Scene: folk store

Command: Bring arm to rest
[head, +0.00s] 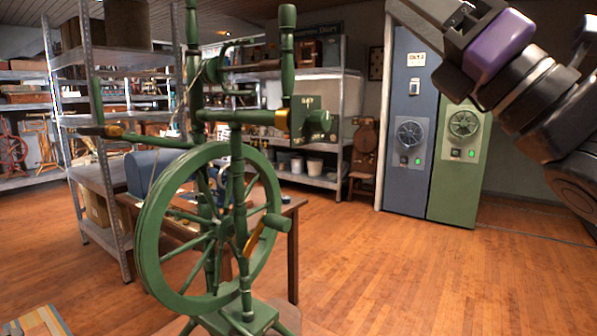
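My arm comes in from the right edge of the head view, raised high, with black and grey links and a purple section. My gripper (456,15) is at the top edge, to the left of the purple section, in front of the tall cabinets. Its end is partly cut off by the frame, so I cannot tell whether it is open or shut. I see nothing clearly held in it.
A green spinning wheel (150,232) stands close in front, with a wooden table (292,206) behind it. Metal shelves (103,150) stand at left and back. A blue cabinet (408,150) and a green cabinet (458,190) stand behind my arm. The wooden floor (430,275) at right is clear.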

